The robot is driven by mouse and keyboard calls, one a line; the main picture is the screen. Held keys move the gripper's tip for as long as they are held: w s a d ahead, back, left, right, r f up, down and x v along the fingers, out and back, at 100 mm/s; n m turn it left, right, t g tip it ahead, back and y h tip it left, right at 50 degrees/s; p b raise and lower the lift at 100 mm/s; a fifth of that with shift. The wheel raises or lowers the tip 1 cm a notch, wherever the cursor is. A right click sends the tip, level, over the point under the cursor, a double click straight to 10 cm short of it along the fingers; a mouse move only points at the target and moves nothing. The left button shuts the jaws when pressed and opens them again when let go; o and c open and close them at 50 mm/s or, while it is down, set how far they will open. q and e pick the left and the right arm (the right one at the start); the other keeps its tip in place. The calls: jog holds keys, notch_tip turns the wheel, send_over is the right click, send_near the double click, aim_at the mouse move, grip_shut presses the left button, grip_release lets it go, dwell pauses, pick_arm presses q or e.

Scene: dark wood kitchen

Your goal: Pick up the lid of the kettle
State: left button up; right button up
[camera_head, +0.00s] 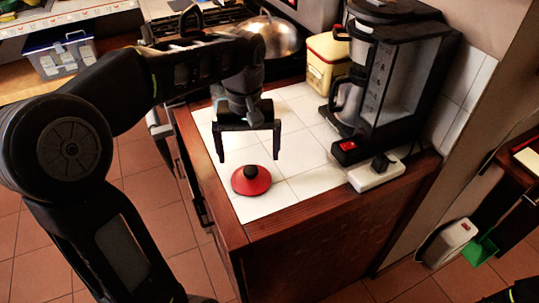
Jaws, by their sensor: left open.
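A red round lid (251,182) with a black knob lies on the white tiled counter, near its front left edge. No kettle sits under the lid. My left gripper (249,158) points down above and slightly behind the lid in the picture. The exact height of the fingertips over the lid is hard to tell. My right gripper does not show.
A black coffee machine (395,85) stands at the counter's right, with a white power strip (376,173) in front. A yellow container (325,66) is at the back. A shiny metal domed vessel (278,36) sits behind my left arm. Tiles around the lid are clear.

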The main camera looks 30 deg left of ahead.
aim_at(250, 169)
pick_arm(q)
jog(key=shift+w+r, duration=0.1)
jog(key=shift+w, duration=0.3)
jog(key=shift+s, duration=0.2)
jog(key=shift+f, duration=1.3)
notch_tip(250, 169, down, 5)
jog(key=shift+s+f, duration=0.1)
jog(key=shift+c, duration=0.2)
